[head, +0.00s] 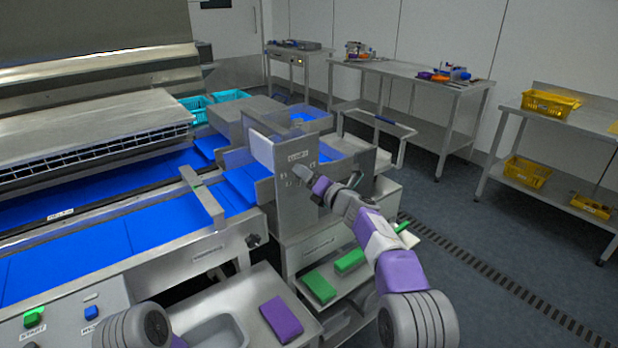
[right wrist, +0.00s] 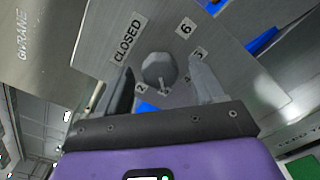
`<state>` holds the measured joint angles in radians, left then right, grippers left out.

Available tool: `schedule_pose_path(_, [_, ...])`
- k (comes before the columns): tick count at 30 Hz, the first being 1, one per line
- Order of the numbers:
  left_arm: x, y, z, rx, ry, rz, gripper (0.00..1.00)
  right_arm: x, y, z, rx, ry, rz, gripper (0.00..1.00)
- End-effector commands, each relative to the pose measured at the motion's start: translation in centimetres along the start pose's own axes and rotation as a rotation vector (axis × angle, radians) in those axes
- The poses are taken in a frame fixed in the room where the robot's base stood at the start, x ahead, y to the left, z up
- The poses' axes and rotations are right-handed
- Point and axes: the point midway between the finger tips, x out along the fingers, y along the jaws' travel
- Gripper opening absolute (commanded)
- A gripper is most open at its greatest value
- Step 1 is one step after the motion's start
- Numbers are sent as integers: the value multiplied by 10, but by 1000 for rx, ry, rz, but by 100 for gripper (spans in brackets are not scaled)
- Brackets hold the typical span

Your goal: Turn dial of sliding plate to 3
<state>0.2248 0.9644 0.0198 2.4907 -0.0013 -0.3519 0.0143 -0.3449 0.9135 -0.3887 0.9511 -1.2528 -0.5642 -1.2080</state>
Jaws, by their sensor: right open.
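The dial (right wrist: 158,71) is a grey faceted knob on an upright metal plate (right wrist: 105,40). Labels around it read CLOSED (right wrist: 127,38), 6 (right wrist: 186,27) and 3 (right wrist: 199,53); smaller marks below it are partly hidden. Which mark the dial points to is unclear. In the right wrist view my right gripper (right wrist: 162,64) is open, one finger on each side of the dial; contact cannot be told. In the head view my right gripper (head: 308,179) is at the labelled plate (head: 290,212) and hides most of the dial. My left gripper is out of view.
A blue conveyor (head: 150,235) runs at left beneath a metal hood. Green blocks (head: 349,261) lie on a shelf below the plate, and a purple block (head: 281,319) lies on the front ledge. Steel tables with yellow baskets (head: 550,104) stand right; the floor between is clear.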

Motion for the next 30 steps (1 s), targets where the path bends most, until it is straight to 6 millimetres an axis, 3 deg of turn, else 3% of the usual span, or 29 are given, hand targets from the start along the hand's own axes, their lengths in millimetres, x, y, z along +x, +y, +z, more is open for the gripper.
schedule_pose_path(8, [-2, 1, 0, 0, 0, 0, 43, -12, 0, 2, 2, 0, -1, 68])
schedule_pose_path(21, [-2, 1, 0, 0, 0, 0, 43, -63, 0, 1, 2, -1, 0, 68])
schedule_pose_path(30, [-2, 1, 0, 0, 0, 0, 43, -76, 0, 0, 0, 0, 0, 68])
